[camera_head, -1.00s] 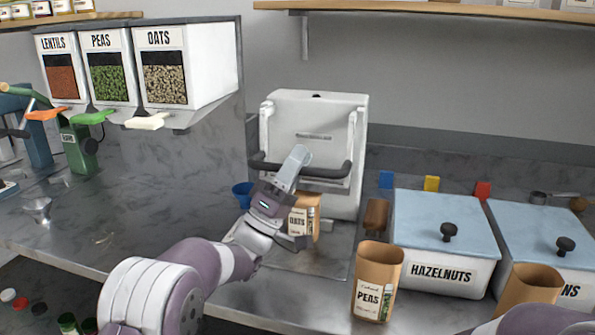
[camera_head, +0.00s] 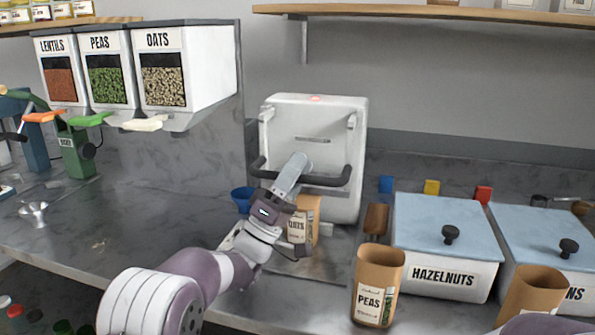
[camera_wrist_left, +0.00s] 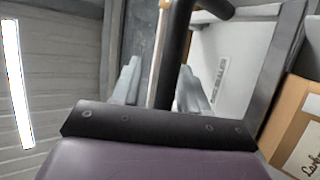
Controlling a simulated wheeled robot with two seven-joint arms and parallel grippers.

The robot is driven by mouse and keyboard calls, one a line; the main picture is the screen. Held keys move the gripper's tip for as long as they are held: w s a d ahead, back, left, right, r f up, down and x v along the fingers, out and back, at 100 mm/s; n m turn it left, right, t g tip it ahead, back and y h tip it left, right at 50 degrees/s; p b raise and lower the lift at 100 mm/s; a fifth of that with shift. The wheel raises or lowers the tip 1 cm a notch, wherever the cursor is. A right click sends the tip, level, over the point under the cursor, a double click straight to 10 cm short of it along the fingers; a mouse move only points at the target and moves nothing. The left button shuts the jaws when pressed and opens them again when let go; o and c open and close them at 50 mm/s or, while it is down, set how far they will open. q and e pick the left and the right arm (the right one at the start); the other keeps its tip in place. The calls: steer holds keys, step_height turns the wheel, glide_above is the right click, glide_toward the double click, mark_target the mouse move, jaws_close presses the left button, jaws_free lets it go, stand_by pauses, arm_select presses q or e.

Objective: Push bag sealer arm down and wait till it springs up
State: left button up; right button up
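The white bag sealer (camera_head: 335,115) stands at the back of the counter, with a small red light lit on its top. Its dark sealer arm (camera_head: 328,181) is a bar across the front. My left gripper (camera_head: 301,160) is at the bar's middle-left, fingertips reaching past it. In the left wrist view the fingers (camera_wrist_left: 160,82) stand apart with the dark bar (camera_wrist_left: 172,60) between them and a gap visible on one side. The brown OATS bag (camera_head: 303,228) stands below the bar, partly hidden by my wrist. My right gripper is out of view.
A PEAS bag (camera_head: 375,295) stands at the front edge. The HAZELNUTS bin (camera_head: 440,270) and another lidded bin are at right. A blue cup (camera_head: 243,199) is left of the sealer. Dispensers (camera_head: 200,65) hang at upper left; the left counter is mostly clear.

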arm_select(q)
steer(key=s+a+f, duration=0.1)
steer(key=s+a, duration=0.6)
steer(key=a, duration=0.3)
steer(key=shift+s, duration=0.4)
